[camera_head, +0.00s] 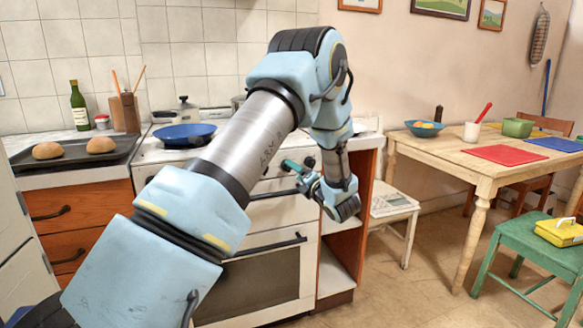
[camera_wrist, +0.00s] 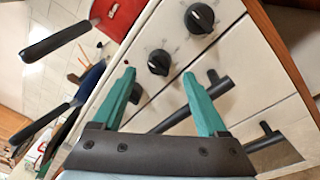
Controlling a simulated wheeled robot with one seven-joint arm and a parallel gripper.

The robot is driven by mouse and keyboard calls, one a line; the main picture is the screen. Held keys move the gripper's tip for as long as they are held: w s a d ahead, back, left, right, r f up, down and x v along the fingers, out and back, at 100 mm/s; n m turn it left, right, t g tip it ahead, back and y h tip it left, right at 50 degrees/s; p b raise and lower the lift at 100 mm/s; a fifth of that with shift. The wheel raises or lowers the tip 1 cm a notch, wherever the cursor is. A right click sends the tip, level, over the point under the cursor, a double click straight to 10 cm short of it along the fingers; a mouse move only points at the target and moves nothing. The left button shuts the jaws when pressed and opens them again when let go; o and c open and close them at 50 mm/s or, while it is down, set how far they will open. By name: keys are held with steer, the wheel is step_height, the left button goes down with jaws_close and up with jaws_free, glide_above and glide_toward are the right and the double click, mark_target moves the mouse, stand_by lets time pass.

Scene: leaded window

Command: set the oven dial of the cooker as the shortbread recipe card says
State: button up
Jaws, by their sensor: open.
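The white cooker (camera_head: 262,215) stands in the middle of the head view, partly hidden behind my arm. In the wrist view two black round dials show on its front panel: a nearer dial (camera_wrist: 159,62) and a farther dial (camera_wrist: 200,18). I cannot tell which is the oven dial or read a setting. My gripper (camera_wrist: 159,73) is open and empty, its teal fingertips on either side of the nearer dial in the picture; I cannot tell whether they touch it. In the head view my gripper (camera_head: 288,166) is at the cooker's front panel. I cannot make out the recipe card.
A blue pan (camera_head: 185,133) sits on the hob, and a tray of buns (camera_head: 75,152) lies on the left counter. The oven door handle (camera_head: 264,246) juts out below. A white stool (camera_head: 393,208) with papers and a wooden table (camera_head: 450,160) stand right. Floor between is open.

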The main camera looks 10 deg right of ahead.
steer(key=shift+p+x, duration=0.3)
steer(key=shift+x, duration=1.85)
jaws_close()
